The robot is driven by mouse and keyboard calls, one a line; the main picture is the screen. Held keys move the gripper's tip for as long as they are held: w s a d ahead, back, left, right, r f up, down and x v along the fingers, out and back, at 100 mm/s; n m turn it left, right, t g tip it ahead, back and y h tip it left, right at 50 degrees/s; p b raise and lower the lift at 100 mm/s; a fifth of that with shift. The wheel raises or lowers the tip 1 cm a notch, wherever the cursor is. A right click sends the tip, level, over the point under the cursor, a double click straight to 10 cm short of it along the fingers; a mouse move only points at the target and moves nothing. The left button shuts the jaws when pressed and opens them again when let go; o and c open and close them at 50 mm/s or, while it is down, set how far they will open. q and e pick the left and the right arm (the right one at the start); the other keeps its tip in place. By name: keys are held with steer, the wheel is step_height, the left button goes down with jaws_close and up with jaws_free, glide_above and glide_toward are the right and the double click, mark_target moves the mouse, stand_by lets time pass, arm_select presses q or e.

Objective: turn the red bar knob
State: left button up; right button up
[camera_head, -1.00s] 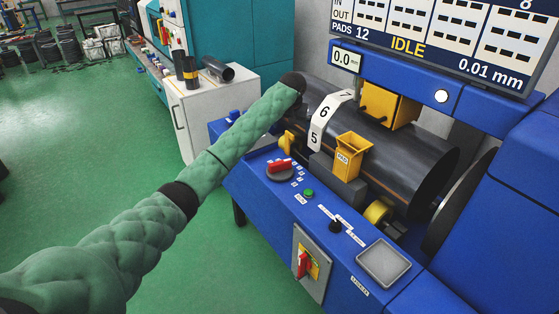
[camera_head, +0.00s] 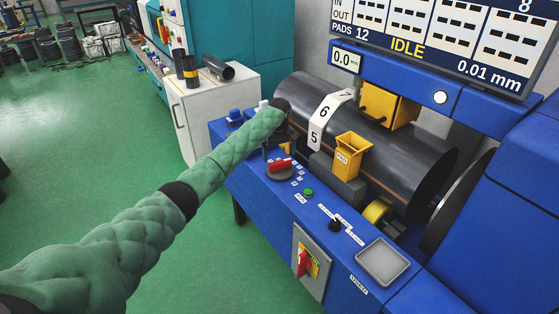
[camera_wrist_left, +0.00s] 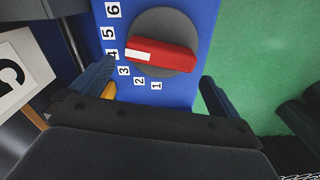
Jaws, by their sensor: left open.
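The red bar knob (camera_head: 280,165) sits on a dark round dial on top of the blue machine's front panel. In the left wrist view the knob (camera_wrist_left: 165,55) lies across its dial, with its white-marked end toward the number 4. Number labels 1 to 6 run along one side of the dial. My left gripper (camera_wrist_left: 155,88) is open and empty, its two dark fingers apart on either side of the knob in that view. I see no contact with the knob.
A large dark pipe (camera_head: 410,155) lies behind the panel, with a yellow PADS holder (camera_head: 350,155) in front of it. The screen reads IDLE.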

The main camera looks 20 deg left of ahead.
mark_target(280, 161)
arm_select(q)
steer(key=shift+f+p, duration=0.65)
steer(key=shift+f, duration=1.7)
arm_select(e)
steer(key=shift+s+d+f, duration=0.15)
steer(key=shift+s+f, duration=0.05)
steer(key=shift+s, duration=0.45)
steer(key=shift+s+d+f, duration=0.15)
steer(key=shift+s+f, duration=0.05)
steer(key=shift+s, duration=0.4)
steer(key=shift+s+d+f, duration=0.15)
steer(key=shift+s+f, duration=0.05)
steer(key=shift+s, duration=0.45)
arm_select(q)
steer(key=c, duration=0.8)
steer(key=shift+o, duration=0.2)
arm_select(e)
steer(key=shift+d, duration=0.1)
